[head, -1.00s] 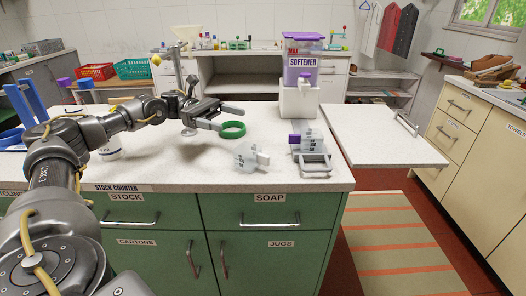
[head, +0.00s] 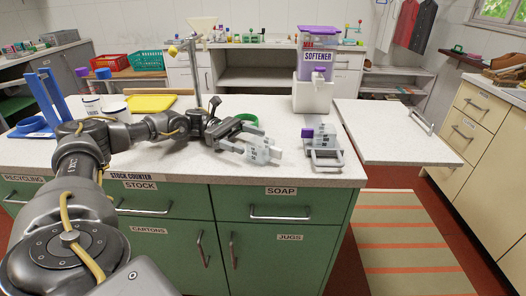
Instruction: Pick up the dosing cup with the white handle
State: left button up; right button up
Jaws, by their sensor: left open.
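The dosing cup with the white handle (head: 263,153) is a pale, see-through cup with dark markings on the stock counter (head: 190,171). My left gripper (head: 248,138) is open at its left, with its fingers pointing right towards it. The fingers overlap the cup's left side in the head view; I cannot tell whether they touch it. My right gripper is not in view.
The softener dispenser (head: 314,92) stands at the back right of the counter. A raised white flap (head: 392,133) adjoins the right side. White containers (head: 113,108) and a yellow tray (head: 150,103) are at left.

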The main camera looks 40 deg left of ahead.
aim_at(269, 147)
pick_arm(q)
jog(key=d, duration=0.3)
jog(key=d+p, duration=0.1)
jog(key=d, duration=0.1)
jog(key=shift+w, duration=0.35)
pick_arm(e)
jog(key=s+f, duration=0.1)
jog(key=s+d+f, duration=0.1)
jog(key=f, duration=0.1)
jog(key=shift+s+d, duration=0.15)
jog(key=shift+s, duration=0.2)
pick_arm(q)
jog(key=shift+r, duration=0.1)
jog(key=c, duration=1)
